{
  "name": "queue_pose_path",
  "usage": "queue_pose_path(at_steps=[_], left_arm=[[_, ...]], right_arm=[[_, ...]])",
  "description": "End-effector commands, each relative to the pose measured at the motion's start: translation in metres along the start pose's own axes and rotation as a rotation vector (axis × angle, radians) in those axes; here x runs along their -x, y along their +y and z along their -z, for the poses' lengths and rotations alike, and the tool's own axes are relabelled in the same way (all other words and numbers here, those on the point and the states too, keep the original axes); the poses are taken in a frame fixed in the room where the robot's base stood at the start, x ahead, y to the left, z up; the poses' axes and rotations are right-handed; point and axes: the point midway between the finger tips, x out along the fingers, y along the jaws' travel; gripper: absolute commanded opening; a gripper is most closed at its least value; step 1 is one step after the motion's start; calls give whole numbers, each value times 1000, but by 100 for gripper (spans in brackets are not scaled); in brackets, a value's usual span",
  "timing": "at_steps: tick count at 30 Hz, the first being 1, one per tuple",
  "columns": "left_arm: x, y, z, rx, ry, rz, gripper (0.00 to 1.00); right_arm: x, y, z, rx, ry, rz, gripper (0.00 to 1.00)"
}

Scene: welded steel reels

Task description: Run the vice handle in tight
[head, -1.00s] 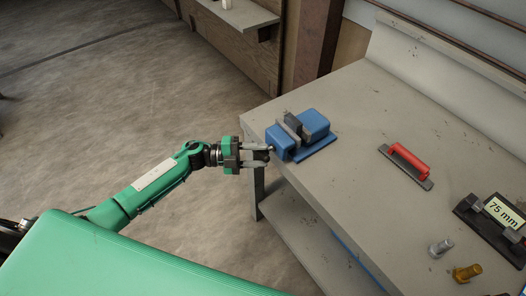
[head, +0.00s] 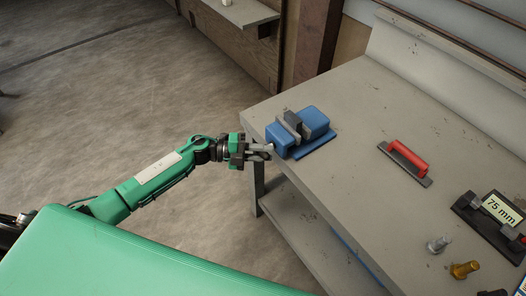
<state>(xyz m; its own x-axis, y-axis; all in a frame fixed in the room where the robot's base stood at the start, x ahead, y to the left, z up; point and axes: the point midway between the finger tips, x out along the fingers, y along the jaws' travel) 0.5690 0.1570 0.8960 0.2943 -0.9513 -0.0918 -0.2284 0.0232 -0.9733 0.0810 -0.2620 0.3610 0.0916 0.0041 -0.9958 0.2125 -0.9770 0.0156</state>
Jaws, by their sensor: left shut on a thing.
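The blue vice (head: 312,122) sits on the near left corner of the grey bench, with grey jaws and a dark grey block between its blue ends. Its handle end faces left over the bench edge and is mostly hidden by my gripper. My left gripper (head: 262,152) reaches in from the left, just off the bench edge, and is shut on the vice handle. Its fingers look rolled, one partly in front of the other. My right gripper is not in view.
On the bench (head: 345,190) lie a red-handled tool (head: 407,156), a black holder (head: 480,226) marked 75 mm, a silver bolt (head: 438,246) and a brass bolt (head: 464,270). A lower shelf (head: 300,235) is under the bench. The floor at left is clear.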

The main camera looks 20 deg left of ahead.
Motion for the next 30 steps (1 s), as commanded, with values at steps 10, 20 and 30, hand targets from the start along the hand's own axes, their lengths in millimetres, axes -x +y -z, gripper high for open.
queue_pose_path(at_steps=[10, 20, 30], left_arm=[[0, 2, 0, -117, -28, -78, 0], [0, 2, 0, -115, -27, -77, 44], [12, 3, 0, -114, -28, -78, 44]], right_arm=[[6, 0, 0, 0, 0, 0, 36], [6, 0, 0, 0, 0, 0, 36], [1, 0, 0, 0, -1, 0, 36]])
